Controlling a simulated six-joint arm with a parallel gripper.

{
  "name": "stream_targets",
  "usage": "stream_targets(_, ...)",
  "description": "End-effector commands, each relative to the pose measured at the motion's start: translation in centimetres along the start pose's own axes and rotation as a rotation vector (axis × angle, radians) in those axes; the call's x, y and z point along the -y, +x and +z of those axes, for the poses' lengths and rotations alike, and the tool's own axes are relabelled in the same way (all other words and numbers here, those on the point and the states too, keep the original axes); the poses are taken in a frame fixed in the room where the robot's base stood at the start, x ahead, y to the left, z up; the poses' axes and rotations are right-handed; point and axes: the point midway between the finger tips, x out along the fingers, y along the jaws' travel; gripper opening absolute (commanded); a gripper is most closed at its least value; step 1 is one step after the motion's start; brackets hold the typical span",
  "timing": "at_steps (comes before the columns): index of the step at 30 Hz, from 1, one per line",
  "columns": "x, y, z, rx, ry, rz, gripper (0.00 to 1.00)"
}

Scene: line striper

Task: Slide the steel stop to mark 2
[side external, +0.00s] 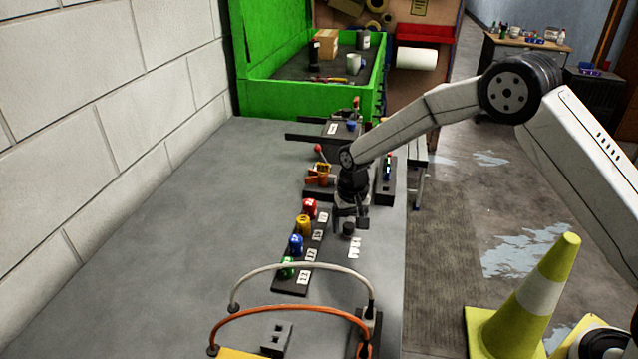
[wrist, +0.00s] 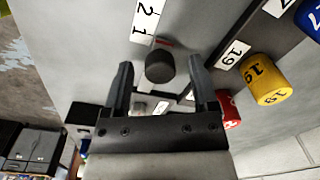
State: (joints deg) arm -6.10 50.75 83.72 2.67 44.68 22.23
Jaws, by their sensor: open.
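A short dark cylinder, apparently the steel stop's knob (side external: 348,229), stands on the table just below my gripper (side external: 350,217). It also shows in the wrist view (wrist: 159,67), between the two spread fingers of my gripper (wrist: 159,75), with a gap on each side. A white number strip (side external: 354,248) lies beside it. In the wrist view this strip (wrist: 145,20) reads 2 and 1, and a small red line shows by the knob. I cannot tell which mark the stop lines up with. My gripper is open and empty.
A dark rack with red (side external: 310,207), yellow (side external: 303,224), blue (side external: 296,243) and green (side external: 287,267) numbered pieces stands close left. White (side external: 300,266) and orange (side external: 290,309) hoses arch in front. A red-knobbed lever (side external: 318,148) stands behind. The left table is clear.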

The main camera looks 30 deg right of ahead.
Motion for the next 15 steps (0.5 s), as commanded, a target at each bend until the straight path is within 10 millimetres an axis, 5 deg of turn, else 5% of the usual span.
stream_targets(4,0.00,-0.01,0.00,0.000,0.000,0.000,0.76)
stream_targets(11,-0.01,-0.03,0.00,0.000,0.000,0.000,0.03)
stream_targets(15,-0.01,-0.04,0.00,0.000,0.000,0.000,0.00)
